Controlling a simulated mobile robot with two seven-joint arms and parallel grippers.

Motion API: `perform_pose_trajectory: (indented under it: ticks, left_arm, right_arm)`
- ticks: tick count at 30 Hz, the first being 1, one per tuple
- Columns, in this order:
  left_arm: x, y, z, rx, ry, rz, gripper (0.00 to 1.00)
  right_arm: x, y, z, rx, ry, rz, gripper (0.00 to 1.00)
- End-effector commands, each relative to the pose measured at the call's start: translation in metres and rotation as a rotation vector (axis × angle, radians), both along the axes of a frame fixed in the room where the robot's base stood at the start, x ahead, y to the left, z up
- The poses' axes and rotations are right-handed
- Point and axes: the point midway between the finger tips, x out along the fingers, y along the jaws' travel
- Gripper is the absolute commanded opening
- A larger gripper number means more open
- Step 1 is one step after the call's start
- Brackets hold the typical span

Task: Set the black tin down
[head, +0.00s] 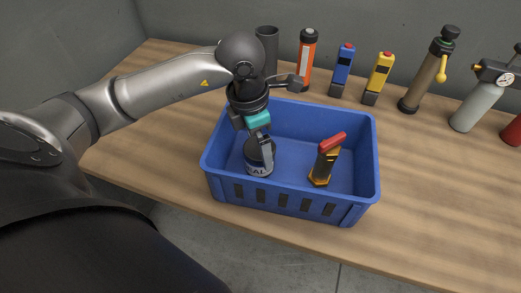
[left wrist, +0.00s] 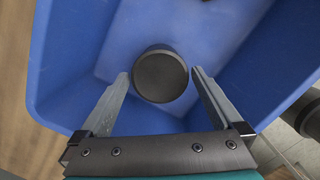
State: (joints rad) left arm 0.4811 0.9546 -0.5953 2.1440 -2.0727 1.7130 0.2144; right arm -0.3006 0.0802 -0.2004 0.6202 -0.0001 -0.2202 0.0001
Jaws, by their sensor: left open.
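The black tin (head: 259,157) stands upright inside the blue crate (head: 290,200), in its left part, with a pale label band near its bottom. My left gripper (head: 262,143) reaches down into the crate from above, at the tin. In the left wrist view the tin's round dark top (left wrist: 160,75) lies between the two spread fingers of the left gripper (left wrist: 160,82), with a gap on each side. The left gripper is open. My right gripper is in neither view.
A device with a red top and yellow-orange base (head: 325,162) stands in the crate's right part. Behind the crate on the wooden table (head: 420,160) stand a dark cylinder (head: 267,45), an orange tool (head: 306,58), blue (head: 342,70) and yellow (head: 378,77) devices, and several pump-like items.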

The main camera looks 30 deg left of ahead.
Motion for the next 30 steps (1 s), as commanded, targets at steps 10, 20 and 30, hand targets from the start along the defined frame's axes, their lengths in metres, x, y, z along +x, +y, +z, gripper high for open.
perform_pose_trajectory:
  ticks: [10,20,30]
  left_arm:
    - [-0.006,0.005,0.067,0.001,-0.002,0.000,1.00]
    - [-0.008,0.006,0.077,0.000,0.001,0.001,1.00]
    - [-0.008,0.006,0.077,0.000,0.001,0.001,1.00]
  right_arm:
    - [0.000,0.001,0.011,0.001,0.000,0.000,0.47]
    - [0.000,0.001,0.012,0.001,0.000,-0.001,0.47]
    - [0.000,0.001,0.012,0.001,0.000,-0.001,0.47]
